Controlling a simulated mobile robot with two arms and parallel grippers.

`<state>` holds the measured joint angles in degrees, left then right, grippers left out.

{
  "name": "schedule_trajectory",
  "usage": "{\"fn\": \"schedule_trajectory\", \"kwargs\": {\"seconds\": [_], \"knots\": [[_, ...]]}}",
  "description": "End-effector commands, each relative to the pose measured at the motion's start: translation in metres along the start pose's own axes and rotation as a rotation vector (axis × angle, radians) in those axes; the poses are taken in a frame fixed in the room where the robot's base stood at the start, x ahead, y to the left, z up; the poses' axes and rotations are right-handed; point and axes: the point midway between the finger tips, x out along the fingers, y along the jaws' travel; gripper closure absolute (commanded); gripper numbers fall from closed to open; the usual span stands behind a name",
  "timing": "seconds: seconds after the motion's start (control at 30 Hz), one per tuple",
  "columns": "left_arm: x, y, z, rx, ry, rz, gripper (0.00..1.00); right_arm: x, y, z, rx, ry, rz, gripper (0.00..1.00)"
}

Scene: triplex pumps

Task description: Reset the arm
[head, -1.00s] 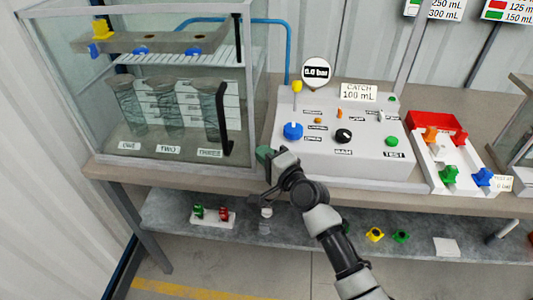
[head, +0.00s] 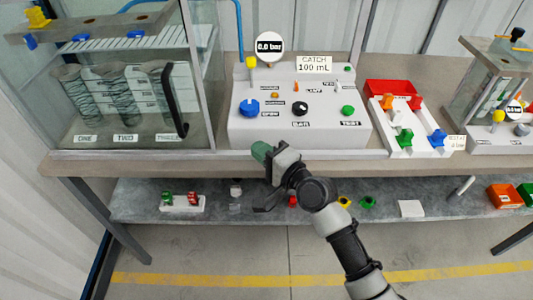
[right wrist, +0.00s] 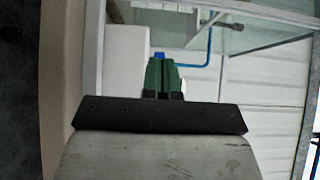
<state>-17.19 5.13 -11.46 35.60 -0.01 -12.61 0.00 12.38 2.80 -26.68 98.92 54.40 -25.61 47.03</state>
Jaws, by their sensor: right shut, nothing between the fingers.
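My right arm comes in from the bottom right of the head view. Its gripper (head: 264,153) is in front of the bench's front edge, below the white control panel (head: 300,132). The green fingers are together and hold nothing. In the right wrist view the green fingers (right wrist: 164,76) also show closed, with the blue knob just beyond their tips in the picture. I cannot tell the gap to the panel exactly. My left gripper does not show in either view.
A glass tank (head: 118,148) with several tubes stands left of the panel. A white tray (head: 408,140) with coloured plugs and a second rig (head: 487,80) stand to the right. A lower shelf (head: 270,206) holds small parts. The floor in front is clear.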

Motion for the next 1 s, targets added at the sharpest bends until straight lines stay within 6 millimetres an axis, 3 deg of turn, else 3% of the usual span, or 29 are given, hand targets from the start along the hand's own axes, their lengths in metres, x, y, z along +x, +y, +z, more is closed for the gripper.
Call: {"fn": "schedule_trajectory", "kwargs": {"seconds": [0.1,0.33,0.47,0.57,0.7,0.8,1.0], "knots": [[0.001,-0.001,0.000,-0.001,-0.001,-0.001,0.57,-0.012,0.001,0.000,-0.001,0.000,0.000,1.00],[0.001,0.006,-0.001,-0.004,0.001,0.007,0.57,-0.018,0.001,0.001,-0.006,-0.001,0.004,1.00],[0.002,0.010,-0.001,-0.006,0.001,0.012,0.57,-0.039,0.020,0.010,-0.120,-0.019,0.094,1.00],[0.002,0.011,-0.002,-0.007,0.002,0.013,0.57,-0.083,0.053,0.022,-0.328,-0.058,0.274,1.00],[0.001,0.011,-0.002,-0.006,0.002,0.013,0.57,-0.164,0.096,0.032,-0.625,-0.147,0.599,1.00],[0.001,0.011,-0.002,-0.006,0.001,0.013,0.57,-0.209,0.112,0.035,-0.742,-0.210,0.773,1.00],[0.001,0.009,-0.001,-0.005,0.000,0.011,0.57,-0.278,0.125,0.038,-0.865,-0.319,1.026,1.00]]}}
